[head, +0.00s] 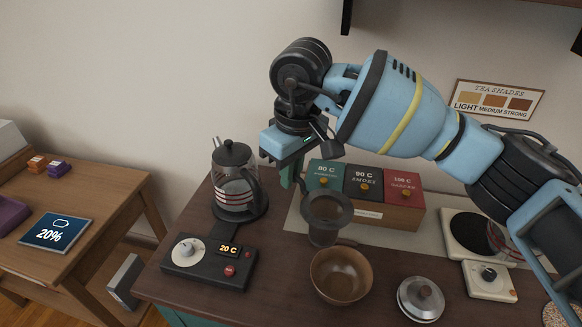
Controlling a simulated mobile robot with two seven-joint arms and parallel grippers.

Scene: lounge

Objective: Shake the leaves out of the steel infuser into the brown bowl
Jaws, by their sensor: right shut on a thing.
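The steel infuser (325,232), a dark grey mesh cup with a wide rim, is just behind the brown bowl (341,289). It looks roughly upright with its opening up, and its inside looks brownish. My right gripper (295,180) comes down from above and is shut on the infuser at its left rear side; the exact grip is partly hidden. Whether the infuser touches the counter is hard to tell. The brown bowl stands on the dark counter, and its visible inside looks empty. My left gripper is not in view.
A glass kettle (235,185) and its control base (208,264) stand left of the infuser. A box of tea tins (365,215) is close behind it. A steel lid (420,298) lies right of the bowl. A white scale-like device (489,280) is further right.

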